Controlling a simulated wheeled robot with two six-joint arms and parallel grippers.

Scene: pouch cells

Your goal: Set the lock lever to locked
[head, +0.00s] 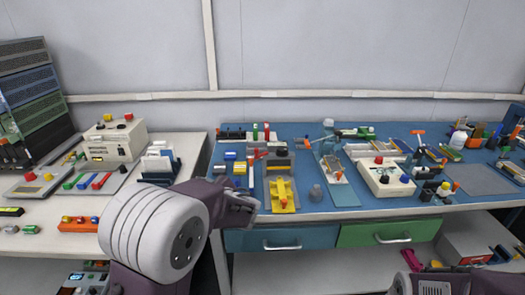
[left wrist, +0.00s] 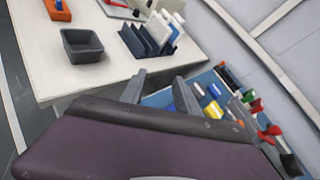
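I cannot tell for certain which part is the lock lever. A red-handled lever (head: 259,154) stands at the grey and yellow fixture (head: 283,194) on the blue bench. Red handles (left wrist: 272,131) also show at the right in the left wrist view. My left gripper (head: 252,203) is in front of the blue bench's left edge, apart from the fixture and to its left. In the left wrist view its fingers (left wrist: 160,88) stand apart with nothing between them. Only part of my right arm shows at the bottom right; its gripper is out of view.
A white table (head: 40,243) at left carries a control box (head: 115,139) and a slotted rack (head: 158,170). The blue bench (head: 345,196) is crowded with tools, with a dial box (head: 385,177) right of centre. A grey bin (left wrist: 83,46) sits on the white table.

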